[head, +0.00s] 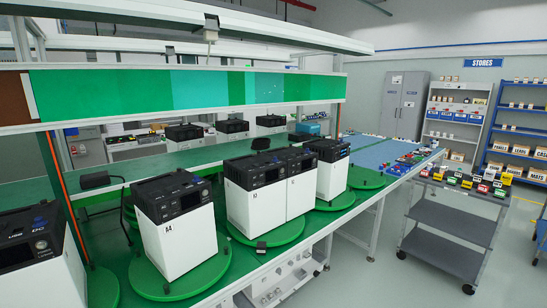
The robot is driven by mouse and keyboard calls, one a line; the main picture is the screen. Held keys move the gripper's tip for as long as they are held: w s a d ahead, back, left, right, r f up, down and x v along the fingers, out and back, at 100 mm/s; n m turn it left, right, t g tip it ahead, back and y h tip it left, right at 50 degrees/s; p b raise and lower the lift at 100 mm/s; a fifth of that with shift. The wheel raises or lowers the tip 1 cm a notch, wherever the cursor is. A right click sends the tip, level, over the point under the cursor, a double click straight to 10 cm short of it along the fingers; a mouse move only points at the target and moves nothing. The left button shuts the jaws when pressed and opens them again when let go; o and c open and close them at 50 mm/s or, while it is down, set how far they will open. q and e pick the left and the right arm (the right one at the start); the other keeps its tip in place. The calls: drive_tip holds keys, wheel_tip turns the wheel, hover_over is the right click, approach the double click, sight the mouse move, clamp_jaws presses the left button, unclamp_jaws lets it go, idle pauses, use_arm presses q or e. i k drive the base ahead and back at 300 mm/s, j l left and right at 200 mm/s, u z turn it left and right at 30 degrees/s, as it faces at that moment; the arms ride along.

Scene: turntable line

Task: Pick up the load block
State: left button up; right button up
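No block is marked clearly enough for me to say which is the load block. A small dark block (261,247) sits at the front of the green bench, by the edge of the turntable under the middle white units. Several small coloured blocks (484,188) in red, yellow, green and black stand on the grey cart at the right; they are too small to tell apart. Neither of my grippers is in view.
White units with black tops, such as one at the left (185,235), stand on green turntables (215,272) along the bench. A black box with a cable (95,180) lies behind. The grey cart (440,225) stands right of the bench, with clear floor between.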

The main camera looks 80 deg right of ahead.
sight(497, 183)
drive_tip(key=k+l+z, duration=0.1)
drive_tip(key=z, duration=0.4)
drive_tip(key=l+z, duration=0.15)
drive_tip(key=z, duration=0.35)
drive_tip(key=k+l+z, duration=0.1)
drive_tip(key=z, duration=0.4)
drive_tip(key=l+z, duration=0.3)
drive_tip(key=z, duration=0.2)
drive_tip(key=l+z, duration=0.15)
drive_tip(key=z, duration=0.3)
drive_tip(key=i+l+z, duration=0.1)
drive_tip(key=z, duration=0.4)
drive_tip(key=i+l+z, duration=0.35)
drive_tip(key=i+l, duration=0.15)
drive_tip(key=l, duration=0.2)
drive_tip(key=i+l+z, duration=0.35)
drive_tip(key=i+l, duration=0.2)
drive_tip(key=i+l+z, duration=0.35)
drive_tip(key=i, duration=0.3)
drive_tip(key=i+l, duration=0.35)
drive_tip(key=i+j+u, duration=0.05)
